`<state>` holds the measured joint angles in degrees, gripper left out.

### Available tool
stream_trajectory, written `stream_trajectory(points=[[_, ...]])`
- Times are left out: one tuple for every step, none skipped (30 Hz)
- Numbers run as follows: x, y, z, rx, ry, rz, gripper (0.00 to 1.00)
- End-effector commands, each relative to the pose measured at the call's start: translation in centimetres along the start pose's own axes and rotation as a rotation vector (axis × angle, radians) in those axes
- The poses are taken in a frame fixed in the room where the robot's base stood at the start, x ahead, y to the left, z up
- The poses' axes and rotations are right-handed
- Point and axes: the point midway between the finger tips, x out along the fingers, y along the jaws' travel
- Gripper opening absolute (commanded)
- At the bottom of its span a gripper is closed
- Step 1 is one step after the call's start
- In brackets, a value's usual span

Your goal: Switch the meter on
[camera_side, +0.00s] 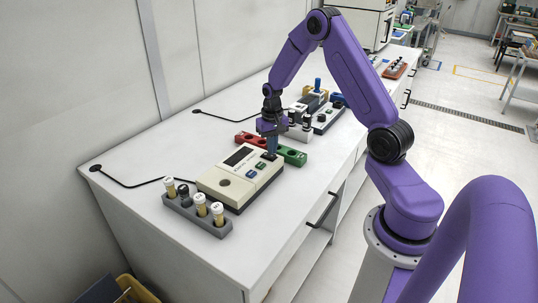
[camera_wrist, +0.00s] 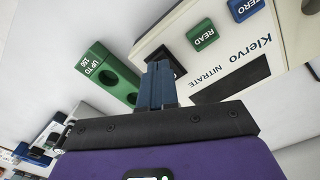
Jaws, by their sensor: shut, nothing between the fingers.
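The meter (camera_side: 217,180) is a cream box on the bench, with a dark, blank-looking display (camera_side: 240,157), a green READ button (camera_side: 251,173) and a blue ZERO button (camera_side: 262,165). In the wrist view the meter (camera_wrist: 180,38) shows "Klervo NITRATE", with READ (camera_wrist: 201,33) and ZERO (camera_wrist: 246,7). My gripper (camera_side: 271,154) points down at the meter's far right corner, by a small black part of its top. Its blue fingers (camera_wrist: 160,72) are together and empty. They hide much of that spot, and I cannot tell whether they touch it.
A grey rack (camera_side: 195,213) of capped vials stands at the near left. More instruments stand farther back. The bench's front right is clear.

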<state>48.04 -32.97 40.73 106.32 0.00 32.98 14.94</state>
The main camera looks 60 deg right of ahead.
Motion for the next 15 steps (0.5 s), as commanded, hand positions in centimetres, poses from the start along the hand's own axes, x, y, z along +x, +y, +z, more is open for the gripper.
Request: stream_trajectory(points=[[0.09,0.0,0.01,0.0,0.0,0.0,0.0],[0.13,0.0,0.01,0.0,0.0,0.0,0.0],[0.18,0.0,0.01,0.0,0.0,0.0,0.0],[0.22,0.0,0.0,0.0,0.0,0.0,0.0],[0.25,0.0,0.0,0.0,0.0,0.0,0.0],[0.31,0.0,0.0,0.0,0.0,0.0,0.0],[0.34,0.0,-0.01,0.0,0.0,0.0,0.0],[0.38,0.0,-0.01,0.0,0.0,0.0,0.0],[0.43,0.0,-0.01,0.0,0.0,0.0,0.0],[0.46,0.0,-0.01,0.0,0.0,0.0,0.0],[0.5,0.0,-0.02,0.0,0.001,0.0,0.0],[0.55,0.0,-0.02,0.0,0.001,0.0,0.0],[0.58,0.0,-0.02,0.0,0.001,0.0,0.0],[0.62,0.0,-0.02,0.0,0.001,0.0,0.0],[0.67,0.0,-0.02,0.0,0.001,0.0,0.0]])
